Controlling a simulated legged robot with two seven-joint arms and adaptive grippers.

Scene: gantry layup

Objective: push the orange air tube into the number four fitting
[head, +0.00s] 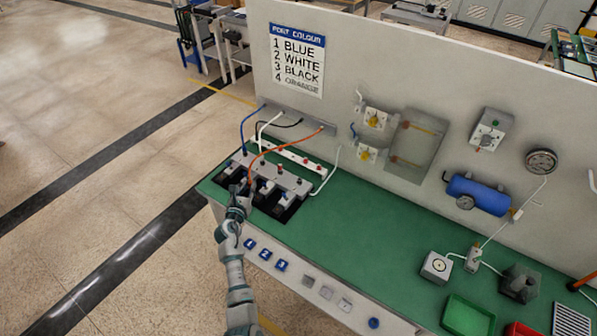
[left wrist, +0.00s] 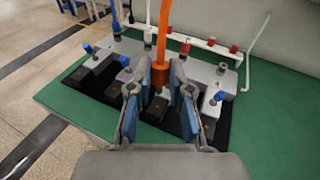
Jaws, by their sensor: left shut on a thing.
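The orange air tube (head: 290,137) arches from the back panel down to the grey fitting block (head: 291,182) on the green bench. In the left wrist view, the orange tube (left wrist: 163,38) comes down between my fingers and ends in a thicker orange part. My left gripper (head: 245,190) is at the front of the block, and in its own wrist view (left wrist: 160,92) its blue-padded fingers are around the tube's lower end. Whether the tube end sits in a fitting is hidden. My right gripper is not in view.
A port colour sign (head: 298,61) lists blue, white, black and orange for 1 to 4. Blue (head: 243,130), white and black tubes run beside the orange one. A white rail with red caps (head: 300,158) lies behind the block.

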